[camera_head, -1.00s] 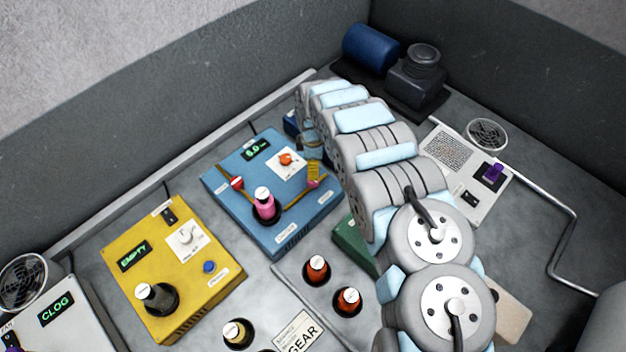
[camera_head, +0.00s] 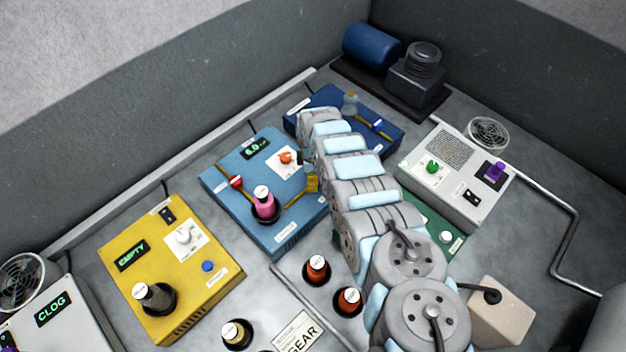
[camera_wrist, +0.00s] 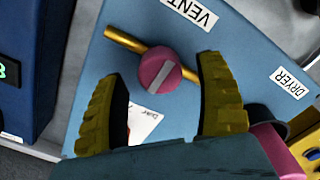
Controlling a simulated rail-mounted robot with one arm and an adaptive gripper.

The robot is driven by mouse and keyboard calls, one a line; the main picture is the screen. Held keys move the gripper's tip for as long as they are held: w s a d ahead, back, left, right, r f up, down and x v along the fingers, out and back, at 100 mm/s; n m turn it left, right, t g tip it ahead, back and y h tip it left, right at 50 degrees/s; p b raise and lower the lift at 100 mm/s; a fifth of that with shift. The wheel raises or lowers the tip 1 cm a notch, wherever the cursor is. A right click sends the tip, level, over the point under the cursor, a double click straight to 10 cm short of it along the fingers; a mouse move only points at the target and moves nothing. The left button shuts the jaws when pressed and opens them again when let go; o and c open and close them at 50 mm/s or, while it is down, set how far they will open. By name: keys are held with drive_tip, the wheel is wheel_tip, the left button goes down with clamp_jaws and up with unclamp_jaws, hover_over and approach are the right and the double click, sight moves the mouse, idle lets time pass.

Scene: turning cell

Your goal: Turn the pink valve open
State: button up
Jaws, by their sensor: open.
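The pink valve (camera_wrist: 160,70) is a round knob with a pale stripe, set on a brass pipe (camera_wrist: 122,40) on the light blue box (camera_wrist: 240,75), near the VENT label. The stripe lies roughly crosswise to the pipe. My gripper (camera_wrist: 163,68) is open, with a yellow ridged finger on each side of the knob in the wrist view. Gaps show between the knob and both fingers; I cannot tell how far above it they are. In the head view a yellow finger (camera_head: 312,184) shows at the right of the light blue box (camera_head: 222,180), and the arm hides the pink valve.
A pink bottle (camera_head: 264,206) stands upright on the light blue box, close to the gripper. An orange knob (camera_head: 285,157) and a red valve (camera_head: 236,181) are on the same box. The dark blue box (camera_head: 330,97) stands behind, the yellow box (camera_head: 150,235) left.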

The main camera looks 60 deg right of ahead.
drive_tip(key=shift+s+f, duration=0.15)
drive_tip(key=shift+f, duration=0.6)
drive_tip(key=c, duration=1.2)
drive_tip(key=m, duration=0.2)
drive_tip(key=shift+r+m+p, duration=0.1)
drive_tip(key=shift+m+p, duration=0.3)
drive_tip(key=shift+m, duration=0.5)
drive_tip(key=shift+f+m, duration=0.2)
drive_tip(key=shift+m, duration=0.6)
